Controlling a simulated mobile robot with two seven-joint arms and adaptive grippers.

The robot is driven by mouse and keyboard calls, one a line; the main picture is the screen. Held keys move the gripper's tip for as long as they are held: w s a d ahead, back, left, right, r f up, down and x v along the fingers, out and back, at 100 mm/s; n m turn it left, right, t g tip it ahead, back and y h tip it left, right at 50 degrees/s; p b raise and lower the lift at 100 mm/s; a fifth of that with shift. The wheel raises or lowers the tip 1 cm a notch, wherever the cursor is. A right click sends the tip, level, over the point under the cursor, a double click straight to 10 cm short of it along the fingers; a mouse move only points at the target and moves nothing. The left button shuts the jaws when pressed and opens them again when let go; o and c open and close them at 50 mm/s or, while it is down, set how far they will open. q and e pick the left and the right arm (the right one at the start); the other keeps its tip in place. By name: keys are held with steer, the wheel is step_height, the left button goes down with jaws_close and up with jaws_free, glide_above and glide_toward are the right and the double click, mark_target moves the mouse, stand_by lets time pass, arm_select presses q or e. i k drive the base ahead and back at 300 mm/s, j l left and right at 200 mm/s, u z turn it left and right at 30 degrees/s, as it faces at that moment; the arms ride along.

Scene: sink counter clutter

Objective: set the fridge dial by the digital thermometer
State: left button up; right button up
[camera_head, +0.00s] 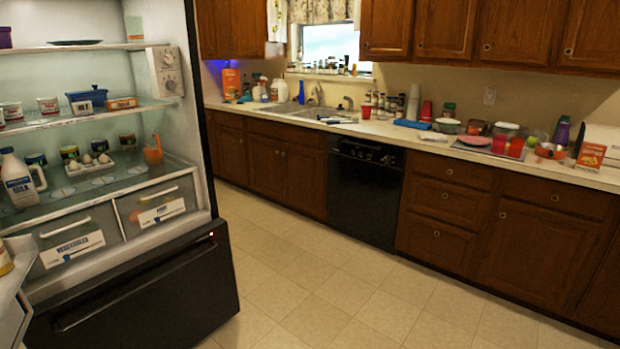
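The open fridge (95,258) stands at the left, with its lit shelves facing me. A pale control panel (156,72) is on its right inner wall, near the top shelves. Two small round dials show on the panel, an upper dial (168,57) and a lower dial (171,84). Their settings are too small to read. I cannot make out a digital thermometer for certain among the things on the shelves. Neither of my grippers is in view.
Fridge shelves hold a milk jug (20,181), a blue pot (88,96), eggs (94,161) and an orange container (153,151). Drawers sit below. A cluttered counter (393,130) runs along the back. The tiled floor (330,285) is clear. A white surface (12,285) juts in at lower left.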

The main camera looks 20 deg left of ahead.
mark_target(167, 59)
steer(key=i+u, duration=0.25)
steer(key=u, duration=0.2)
steer(key=i+u, duration=0.25)
steer(key=u, duration=0.2)
steer(key=i+l+u, duration=0.25)
steer(key=u, duration=0.2)
steer(key=i+l+u, duration=0.25)
steer(key=u, duration=0.15)
steer(key=i+l+u, duration=0.45)
